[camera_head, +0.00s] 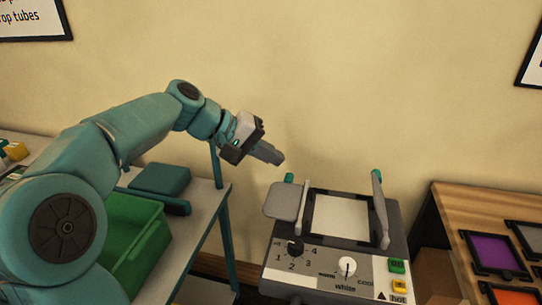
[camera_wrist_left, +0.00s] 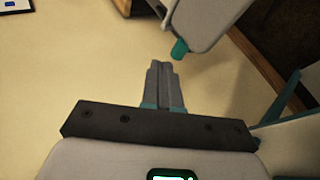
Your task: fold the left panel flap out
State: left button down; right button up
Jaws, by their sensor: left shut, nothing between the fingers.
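The control box (camera_head: 325,275) stands at the centre right, with a pale panel in a dark frame on top. Its left flap (camera_head: 286,201) is a grey rounded plate with a teal tab (camera_head: 289,178). It leans outward to the left, its broad face showing. The right flap (camera_head: 380,208) stands nearly upright, seen almost edge-on. My left gripper (camera_head: 279,158) is shut and empty, above the left flap and apart from it. In the left wrist view, the shut fingers (camera_wrist_left: 163,68) point towards a grey plate (camera_wrist_left: 205,18) with a teal tab (camera_wrist_left: 180,48). My right gripper is not in view.
A dial, a knob and coloured buttons sit on the box's front. A green bin (camera_head: 135,235) and a teal case (camera_head: 160,180) are on the left table. A wooden table (camera_head: 460,225) with framed colour panels stands at right. The wall is behind.

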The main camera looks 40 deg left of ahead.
pick_arm(q)
jog(key=s+a+r, duration=0.3)
jog(key=s+a, duration=0.3)
jog(key=s, duration=0.1)
jog(key=shift+s+a+r, duration=0.15)
jog(key=shift+s+r, duration=0.1)
jog(key=shift+s, duration=0.05)
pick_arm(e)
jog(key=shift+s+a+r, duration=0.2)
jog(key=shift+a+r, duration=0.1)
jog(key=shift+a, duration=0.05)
